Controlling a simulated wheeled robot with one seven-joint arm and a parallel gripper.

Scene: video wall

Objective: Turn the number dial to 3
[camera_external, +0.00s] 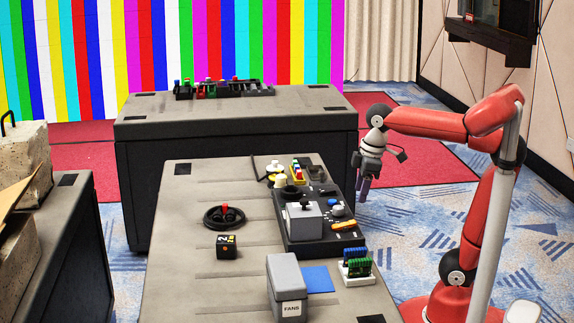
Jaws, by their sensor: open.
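A round black ring-shaped piece with a red part in its middle (212,223) lies on the near grey table (185,255). A small dark block (228,252) with a yellow-and-black "2" on top and an orange mark on its front stands just in front of it. Which of these is the number dial, and any dial setting, I cannot tell. My gripper (364,192) points down, open and empty, beyond the table's right edge, right of the control panel and apart from everything.
A black control panel (290,232) with a grey box, knobs and an orange piece sits on the table's right side. A grey "FANS" box (284,275), blue sheet (318,279) and green connectors (355,262) stand nearer. The table's left side is mostly clear. Another table (150,129) stands behind.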

